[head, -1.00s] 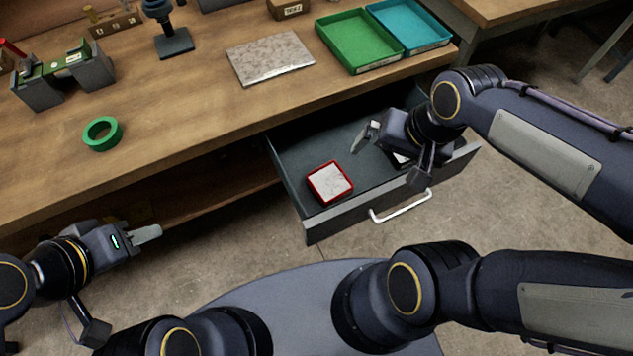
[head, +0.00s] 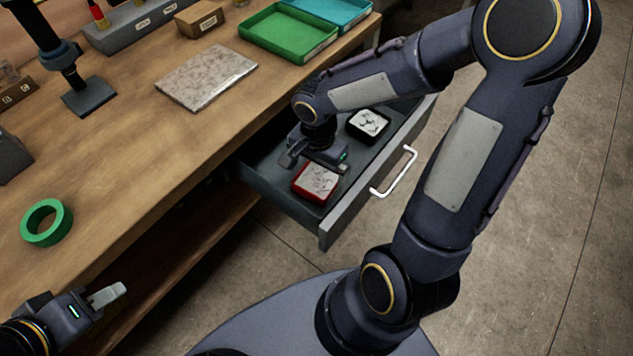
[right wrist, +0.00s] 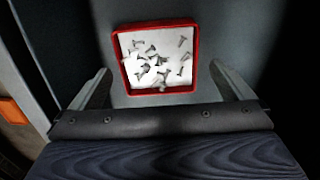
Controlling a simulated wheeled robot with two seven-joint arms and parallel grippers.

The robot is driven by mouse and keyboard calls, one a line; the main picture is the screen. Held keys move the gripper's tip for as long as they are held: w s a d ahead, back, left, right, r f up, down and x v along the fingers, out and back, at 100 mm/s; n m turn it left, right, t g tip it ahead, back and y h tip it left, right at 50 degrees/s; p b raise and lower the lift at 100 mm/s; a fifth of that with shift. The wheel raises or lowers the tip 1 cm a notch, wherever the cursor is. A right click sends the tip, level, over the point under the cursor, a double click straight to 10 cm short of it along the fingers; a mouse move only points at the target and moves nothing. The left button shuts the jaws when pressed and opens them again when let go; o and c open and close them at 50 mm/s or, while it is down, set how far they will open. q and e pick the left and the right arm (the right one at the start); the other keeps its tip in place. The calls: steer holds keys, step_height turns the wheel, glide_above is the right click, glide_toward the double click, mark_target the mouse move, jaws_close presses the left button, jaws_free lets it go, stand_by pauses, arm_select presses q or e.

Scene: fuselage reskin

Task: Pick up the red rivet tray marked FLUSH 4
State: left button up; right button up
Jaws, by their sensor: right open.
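The red rivet tray (head: 316,182) sits in the open drawer, near its front left corner. In the right wrist view the red tray (right wrist: 158,58) holds several loose rivets on a white bottom; no marking is readable. My right gripper (head: 314,166) is over the drawer, just above and beside the red tray. In the right wrist view its two fingers (right wrist: 168,90) are spread, one on each side of the tray's near end, and nothing is gripped. My left gripper (head: 106,294) is at the lower left, away from the drawer; its finger gap cannot be made out.
A black tray (head: 368,124) with a white inside is farther back in the drawer (head: 282,190). The drawer's white handle (head: 396,172) faces the floor.

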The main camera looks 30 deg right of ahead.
mark_target(318, 178)
step_height(318, 178, down, 4)
steer(key=shift+s+a+r+b, duration=0.1)
steer(key=shift+s+b, duration=0.05)
steer(key=shift+b, duration=0.15)
steer(key=shift+r, duration=0.1)
steer(key=c, duration=1.1)
